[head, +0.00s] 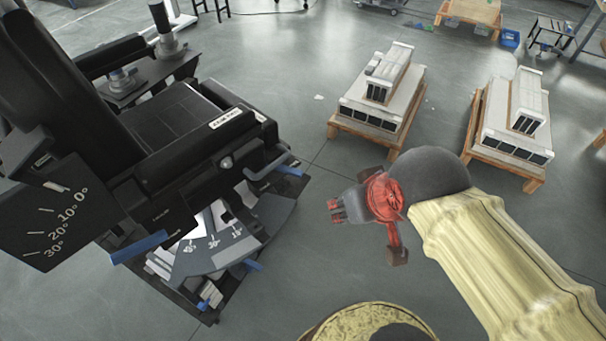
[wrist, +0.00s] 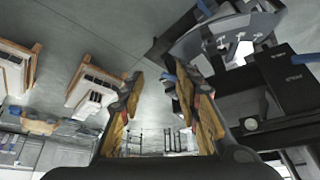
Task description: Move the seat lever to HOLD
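A black seat (head: 170,120) stands at the left of the head view. Several blue handles show on it: one at the front edge (head: 266,166), one at the lower left side (head: 138,248), and a small one low at the right (head: 253,265). A grey angle plate (head: 215,250) lies low on the seat's side, also in the wrist view (wrist: 228,35). My gripper (head: 335,208) is right of the seat, apart from it. Its fingers are spread and empty in the wrist view (wrist: 156,78).
A black plate marked 0° to 30° (head: 50,225) is at far left. Two wooden pallets with grey-white units (head: 378,100) (head: 512,120) stand behind and right of my gripper. Open grey floor lies between the seat and my gripper.

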